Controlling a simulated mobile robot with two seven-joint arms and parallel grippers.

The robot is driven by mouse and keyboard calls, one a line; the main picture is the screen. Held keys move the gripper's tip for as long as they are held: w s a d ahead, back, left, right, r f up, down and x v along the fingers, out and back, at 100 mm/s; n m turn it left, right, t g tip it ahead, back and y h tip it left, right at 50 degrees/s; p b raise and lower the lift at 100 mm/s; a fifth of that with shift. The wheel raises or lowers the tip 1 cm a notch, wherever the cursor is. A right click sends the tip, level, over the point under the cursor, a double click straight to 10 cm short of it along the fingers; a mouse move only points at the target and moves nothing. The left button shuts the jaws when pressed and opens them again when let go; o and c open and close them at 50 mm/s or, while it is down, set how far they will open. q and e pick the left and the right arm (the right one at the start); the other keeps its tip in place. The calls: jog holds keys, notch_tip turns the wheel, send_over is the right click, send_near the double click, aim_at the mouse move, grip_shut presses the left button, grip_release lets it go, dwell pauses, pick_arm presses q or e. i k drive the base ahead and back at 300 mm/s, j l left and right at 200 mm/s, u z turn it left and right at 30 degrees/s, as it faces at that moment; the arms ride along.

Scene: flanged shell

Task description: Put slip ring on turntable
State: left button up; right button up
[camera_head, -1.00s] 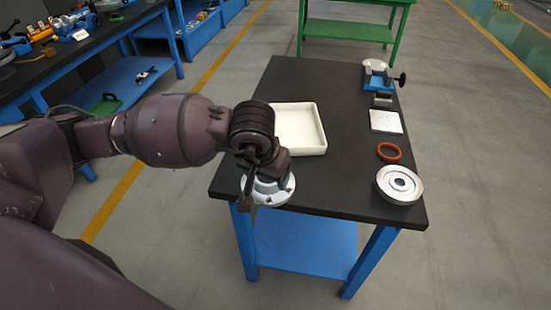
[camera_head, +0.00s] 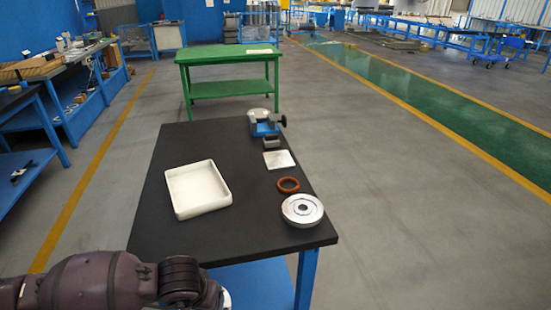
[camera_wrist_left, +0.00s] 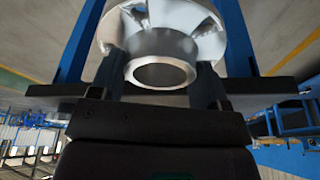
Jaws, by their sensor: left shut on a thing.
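The slip ring, which I take to be the silver flanged part with a short hollow neck (camera_wrist_left: 160,72), is held between the fingers of my left gripper (camera_wrist_left: 160,82) in the left wrist view. Its wide flange is at the top of that picture. In the head view only a pale sliver of it (camera_head: 227,300) shows at the bottom, beside my left wrist; the fingers are out of frame. The turntable, seemingly the round silver disc with a central hole (camera_head: 290,213), lies on the black table's front right, apart from the held part. My right gripper is not in view.
A green table (camera_head: 228,56) stands behind. The front middle is clear.

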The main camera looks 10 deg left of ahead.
aim_at(258, 112)
jog(key=z, duration=1.05)
jog(key=i+l+z, duration=0.1)
jog(key=z, duration=0.25)
jog(key=i+z, duration=0.3)
jog(key=i+j+z, duration=0.1)
jog(key=i+z, duration=0.2)
jog(key=i, duration=0.7)
jog(key=i+u, duration=0.3)
jog(key=i+l+u, duration=0.1)
jog(key=i+u, duration=0.2)
jog(key=i, duration=0.15)
jog(key=i+u, duration=0.2)
jog(key=u, duration=0.3)
jog(key=i+u, duration=0.25)
jog(key=u, duration=0.2)
jog(key=i+j+u, duration=0.1)
jog(key=i+u, duration=0.5)
jog(key=u, duration=0.25)
jog(key=i, duration=0.95)
jog(key=i+z, duration=0.2)
jog(key=i, duration=0.25)
jog(key=i+j+z, duration=0.2)
jog(key=i, duration=0.25)
jog(key=i+l, duration=0.05)
jog(key=l, duration=0.05)
